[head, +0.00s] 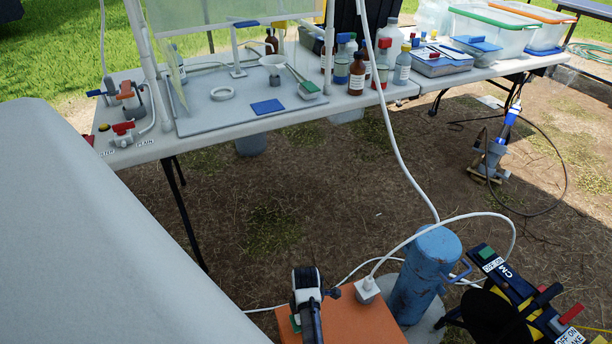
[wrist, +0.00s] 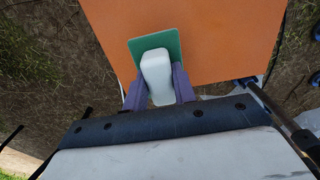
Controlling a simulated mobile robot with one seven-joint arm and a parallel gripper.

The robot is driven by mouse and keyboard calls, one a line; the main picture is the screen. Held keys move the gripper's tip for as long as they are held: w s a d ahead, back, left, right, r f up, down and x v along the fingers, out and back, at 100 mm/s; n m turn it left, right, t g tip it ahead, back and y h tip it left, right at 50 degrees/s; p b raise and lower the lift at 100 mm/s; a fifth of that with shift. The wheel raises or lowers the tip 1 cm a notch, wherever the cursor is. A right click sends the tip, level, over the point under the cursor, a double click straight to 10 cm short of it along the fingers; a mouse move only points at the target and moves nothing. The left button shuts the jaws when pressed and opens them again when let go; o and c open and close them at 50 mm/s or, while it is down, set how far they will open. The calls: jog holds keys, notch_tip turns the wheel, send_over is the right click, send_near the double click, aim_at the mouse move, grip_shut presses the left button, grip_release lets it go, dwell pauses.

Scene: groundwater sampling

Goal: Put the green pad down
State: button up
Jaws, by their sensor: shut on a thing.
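The green pad (wrist: 171,42) is a flat rectangle with a white block-shaped grip (wrist: 156,75) on it. My gripper (wrist: 157,84) is shut on this white grip, one purple finger on each side. In the wrist view the pad lies over the orange box top (wrist: 225,40), near its edge; I cannot tell whether it touches the surface. In the head view my gripper (head: 303,312) is over the left part of the orange box (head: 355,322). Only a sliver of green shows there, mostly hidden by my gripper.
A white plug-like fitting (head: 367,290) with a cable sits on the box. A blue cylinder (head: 422,275) stands close to its right, with a switch panel (head: 497,262) beyond. The folding table (head: 150,148) behind holds a tray, bottles and bins.

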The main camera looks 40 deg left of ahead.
jog(key=shift+f, duration=1.8)
jog(key=shift+f+b, duration=0.1)
jog(key=shift+b, duration=0.2)
jog(key=o, duration=0.9)
jog(key=shift+o, duration=0.2)
